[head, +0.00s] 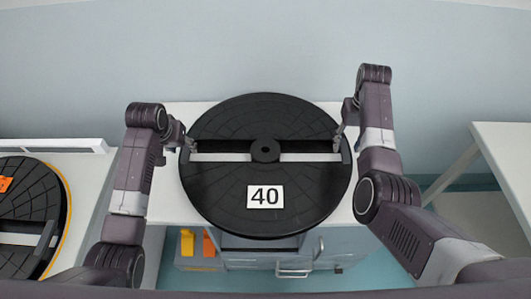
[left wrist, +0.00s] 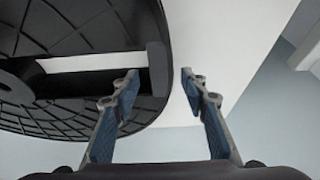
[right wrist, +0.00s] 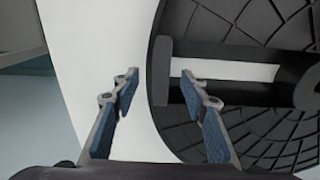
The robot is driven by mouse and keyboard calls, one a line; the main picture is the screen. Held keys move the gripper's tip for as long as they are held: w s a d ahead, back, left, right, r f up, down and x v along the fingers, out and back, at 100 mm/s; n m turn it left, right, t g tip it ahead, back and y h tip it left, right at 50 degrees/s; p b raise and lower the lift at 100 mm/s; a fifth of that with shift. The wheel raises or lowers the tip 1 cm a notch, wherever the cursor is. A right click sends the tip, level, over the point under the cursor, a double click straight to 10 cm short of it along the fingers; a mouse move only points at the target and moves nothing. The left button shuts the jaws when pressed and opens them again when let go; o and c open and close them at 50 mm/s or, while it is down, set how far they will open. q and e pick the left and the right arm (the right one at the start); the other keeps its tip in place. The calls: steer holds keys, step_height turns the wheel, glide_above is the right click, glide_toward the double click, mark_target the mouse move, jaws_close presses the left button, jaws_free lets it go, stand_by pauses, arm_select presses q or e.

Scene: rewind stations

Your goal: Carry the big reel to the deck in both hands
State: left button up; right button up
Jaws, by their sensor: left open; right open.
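The big reel (head: 225,205), a black disc with a white "40" label and a hub in its middle, lies flat on a white table. A slot crosses it, with a short grip bar at each end. My left gripper (head: 188,148) is open at the left rim; in the left wrist view the grip bar (left wrist: 157,66) shows between or just beyond its fingertips (left wrist: 160,76). My right gripper (head: 341,140) is open at the right rim, with the other bar (right wrist: 161,62) likewise near its fingertips (right wrist: 160,76). I cannot tell whether either touches.
At the left, another black reel (head: 25,205) with an orange label lies on a yellow-edged round base on a white stand. A white table (head: 505,150) stands at the right. Grey drawers (head: 250,262) and orange items sit below the reel's table.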

mark_target(186, 150)
arm_select(q)
steer(key=shift+x, duration=2)
arm_select(e)
steer(key=shift+f, duration=2)
arm_select(q)
jaws_close()
arm_select(e)
jaws_close()
arm_select(q)
steer(key=shift+w+r, duration=0.1)
steer(key=shift+r, duration=0.1)
arm_select(e)
steer(key=shift+w+r, duration=0.1)
steer(key=shift+r, duration=0.1)
